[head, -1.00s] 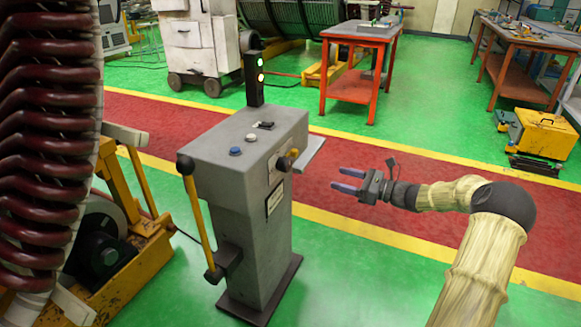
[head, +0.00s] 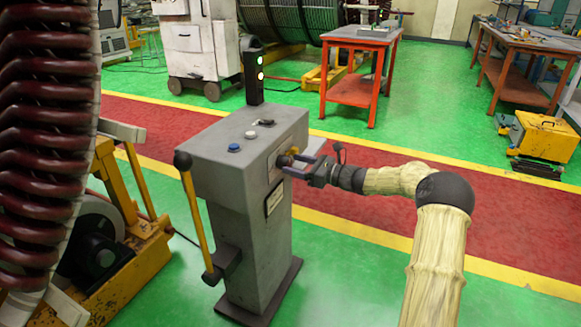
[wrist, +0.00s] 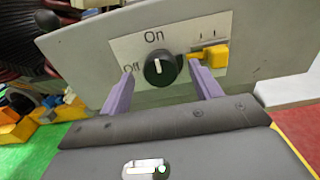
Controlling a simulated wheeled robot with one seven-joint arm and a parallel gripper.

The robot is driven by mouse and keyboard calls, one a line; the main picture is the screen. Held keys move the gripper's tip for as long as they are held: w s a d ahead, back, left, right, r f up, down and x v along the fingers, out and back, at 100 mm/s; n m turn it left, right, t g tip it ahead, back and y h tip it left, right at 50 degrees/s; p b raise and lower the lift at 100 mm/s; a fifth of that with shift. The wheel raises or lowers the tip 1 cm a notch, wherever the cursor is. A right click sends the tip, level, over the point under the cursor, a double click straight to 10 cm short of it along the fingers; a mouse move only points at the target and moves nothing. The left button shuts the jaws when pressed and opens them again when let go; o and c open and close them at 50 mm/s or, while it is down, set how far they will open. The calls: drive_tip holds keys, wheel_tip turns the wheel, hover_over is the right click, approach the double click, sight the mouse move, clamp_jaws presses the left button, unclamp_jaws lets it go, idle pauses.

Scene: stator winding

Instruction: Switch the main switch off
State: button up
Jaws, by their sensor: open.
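The main switch (wrist: 159,69) is a round black knob on a white label plate (wrist: 125,50) marked "On" above and "Off" at the left. Its white pointer line points up toward "On". The plate is on the side of the grey control pedestal (head: 240,160). My gripper (head: 300,165) is open, its two purple fingers reaching to that side face. In the wrist view my gripper (wrist: 160,88) has one finger on each side of the knob, with gaps to it. I cannot tell how deep the fingertips are.
A yellow part (wrist: 212,55) sticks out of the plate just right of the knob, close to the right finger. A yellow-handled lever (head: 196,220) stands at the pedestal's left. A signal light (head: 254,75) rises behind it.

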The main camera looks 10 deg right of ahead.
drive_tip(key=shift+x, duration=1.25)
drive_tip(key=shift+s+d, duration=0.1)
drive_tip(key=shift+d, duration=0.05)
drive_tip(key=c, duration=1)
drive_tip(key=shift+o, duration=0.2)
